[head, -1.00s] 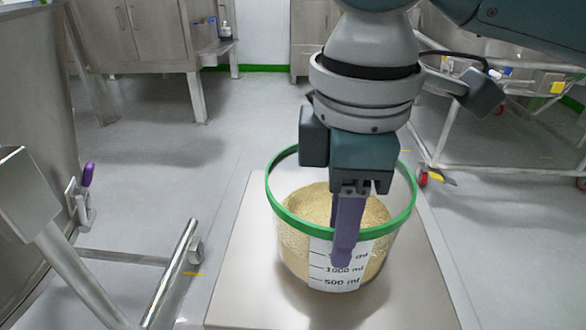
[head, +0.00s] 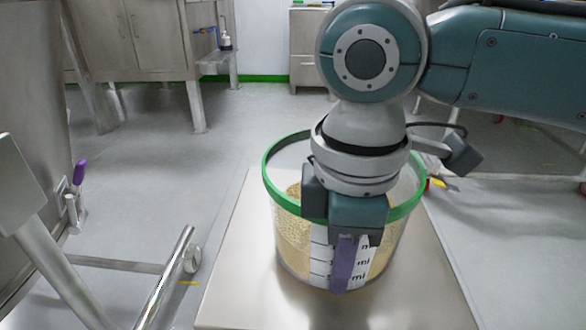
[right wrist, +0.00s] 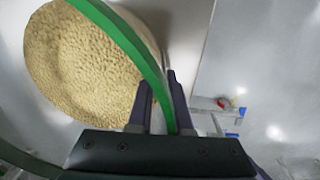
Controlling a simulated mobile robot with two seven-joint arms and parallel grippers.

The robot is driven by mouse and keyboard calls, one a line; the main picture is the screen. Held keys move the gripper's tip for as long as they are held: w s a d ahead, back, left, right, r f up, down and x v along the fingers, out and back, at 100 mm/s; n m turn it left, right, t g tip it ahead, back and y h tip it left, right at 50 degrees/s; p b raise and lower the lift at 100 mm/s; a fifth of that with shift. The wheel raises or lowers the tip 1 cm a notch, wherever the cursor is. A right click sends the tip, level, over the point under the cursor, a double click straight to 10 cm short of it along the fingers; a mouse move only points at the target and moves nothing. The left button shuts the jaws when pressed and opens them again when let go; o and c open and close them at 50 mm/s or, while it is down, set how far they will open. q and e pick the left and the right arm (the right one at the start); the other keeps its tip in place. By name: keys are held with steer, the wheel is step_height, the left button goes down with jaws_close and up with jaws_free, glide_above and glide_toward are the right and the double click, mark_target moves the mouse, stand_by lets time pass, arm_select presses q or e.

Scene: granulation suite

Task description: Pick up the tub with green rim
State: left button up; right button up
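The clear tub with green rim (head: 270,178) stands on a metal platform, partly filled with tan granules and marked with a white volume label. My right gripper (head: 343,280) points down over the tub's near side. One purple finger is in front of the outer wall, across the label; the other is hidden in the head view. In the right wrist view, the two fingers (right wrist: 160,85) straddle the green rim (right wrist: 130,42), close to it on both sides. Whether they press on the wall cannot be told. My left gripper is not in view.
The platform (head: 235,285) is bare around the tub. A metal frame with a tubular handle (head: 170,275) stands at left. A steel cabinet (head: 145,40) and a bench are at the back. Open grey floor lies between them.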

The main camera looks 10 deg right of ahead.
jaws_close()
stand_by(0.9)
steer(key=shift+r, duration=0.25)
step_height(320, 180, up, 20)
steer(key=p, duration=0.8)
steer(key=shift+f, duration=0.15)
